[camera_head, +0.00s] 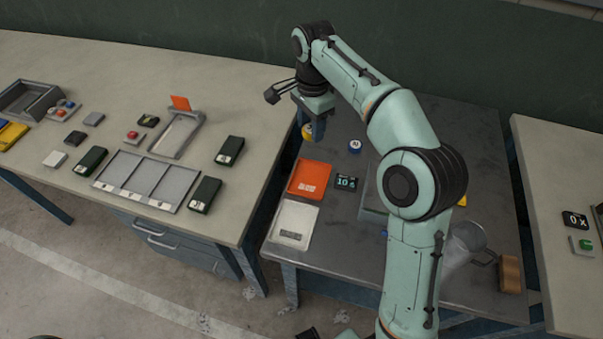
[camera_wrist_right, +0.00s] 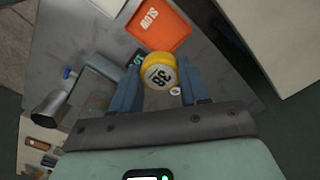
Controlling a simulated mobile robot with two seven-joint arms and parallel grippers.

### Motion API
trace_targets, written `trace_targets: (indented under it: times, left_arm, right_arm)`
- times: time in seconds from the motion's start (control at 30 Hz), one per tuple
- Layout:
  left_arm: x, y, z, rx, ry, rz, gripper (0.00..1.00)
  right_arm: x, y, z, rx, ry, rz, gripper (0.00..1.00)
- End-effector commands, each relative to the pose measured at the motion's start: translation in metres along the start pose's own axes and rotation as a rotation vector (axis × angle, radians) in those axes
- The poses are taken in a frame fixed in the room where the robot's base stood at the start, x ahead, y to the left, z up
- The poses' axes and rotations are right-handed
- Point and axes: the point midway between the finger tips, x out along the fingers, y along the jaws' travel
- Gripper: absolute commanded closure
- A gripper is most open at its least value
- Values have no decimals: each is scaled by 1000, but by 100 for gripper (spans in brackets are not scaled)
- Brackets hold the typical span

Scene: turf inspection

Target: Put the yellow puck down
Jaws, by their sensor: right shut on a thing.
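The yellow puck (camera_wrist_right: 158,66) has a white top with dark print that looks like "38". It sits between the two blue fingers of my right gripper (camera_wrist_right: 160,84), which is shut on it. In the head view the right gripper (camera_head: 317,128) points down over the far left part of the dark table, and a little of the yellow puck (camera_head: 307,132) shows at its left. I cannot tell whether the puck touches the table. My left gripper is not in view.
An orange tray (camera_head: 309,168) and a white tray (camera_head: 284,246) lie nearer on the dark table (camera_head: 335,245). A small display (camera_head: 346,183) is beside the orange tray. A blue-rimmed puck (camera_head: 355,146) is right of the gripper. A metal cup (camera_head: 462,243) stands right of my arm.

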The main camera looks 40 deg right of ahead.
Motion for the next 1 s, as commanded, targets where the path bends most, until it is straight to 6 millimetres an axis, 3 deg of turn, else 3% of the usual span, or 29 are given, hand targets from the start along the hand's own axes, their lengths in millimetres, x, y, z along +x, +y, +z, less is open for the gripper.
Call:
trace_targets:
  times: [0.03,0.1,0.4,1.0]
  left_arm:
    - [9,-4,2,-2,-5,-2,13]
    - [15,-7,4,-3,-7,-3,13]
    - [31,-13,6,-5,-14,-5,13]
    - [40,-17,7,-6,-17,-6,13]
  right_arm:
    - [19,2,0,0,-1,7,85]
    - [38,2,0,-1,-1,8,85]
    - [114,2,1,-1,-1,6,85]
    - [181,1,1,-1,0,1,85]
